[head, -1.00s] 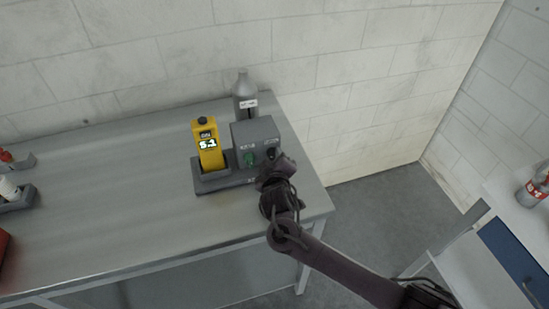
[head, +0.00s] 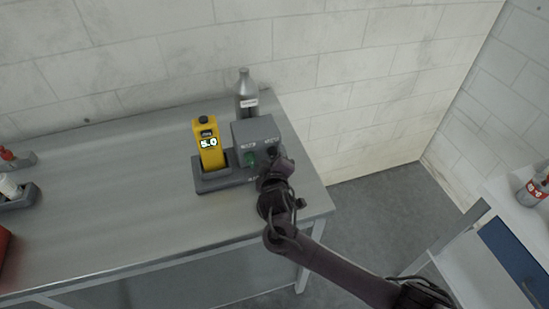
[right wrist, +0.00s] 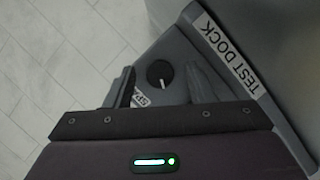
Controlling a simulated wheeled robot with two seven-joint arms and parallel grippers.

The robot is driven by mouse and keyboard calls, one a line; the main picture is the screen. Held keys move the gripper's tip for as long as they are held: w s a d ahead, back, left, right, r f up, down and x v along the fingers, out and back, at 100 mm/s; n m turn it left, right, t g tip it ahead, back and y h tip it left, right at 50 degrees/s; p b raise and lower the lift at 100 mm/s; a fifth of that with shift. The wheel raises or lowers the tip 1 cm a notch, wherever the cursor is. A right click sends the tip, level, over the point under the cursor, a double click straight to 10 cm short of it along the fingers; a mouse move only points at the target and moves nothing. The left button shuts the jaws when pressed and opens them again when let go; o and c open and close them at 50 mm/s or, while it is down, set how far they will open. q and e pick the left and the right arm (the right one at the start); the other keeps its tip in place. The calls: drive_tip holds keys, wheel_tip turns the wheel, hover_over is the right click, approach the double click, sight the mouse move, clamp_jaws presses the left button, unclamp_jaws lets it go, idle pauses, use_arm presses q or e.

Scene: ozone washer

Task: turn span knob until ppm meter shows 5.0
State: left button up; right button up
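The yellow ppm meter (head: 208,158) stands upright in the dark grey dock (head: 214,186), and its display reads 5.0. In the right wrist view the round black span knob (right wrist: 160,73) with a white pointer line lies between the two fingertips, with a gap on each side. The right gripper (right wrist: 166,82) is open. Its finger partly covers the span label (right wrist: 141,99). My left gripper is out of view.
A grey bottle (head: 246,98) stands behind the box. Holders with small bottles (head: 10,188) are at the table's left. The middle of the table (head: 120,200) is clear. Another bench with a bottle (head: 533,188) stands at the far right.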

drive_tip(key=b+v, duration=0.1)
drive_tip(key=v, duration=0.6)
drive_tip(key=shift+s+r, duration=0.1)
drive_tip(key=shift+s, duration=0.3)
idle(0.3)
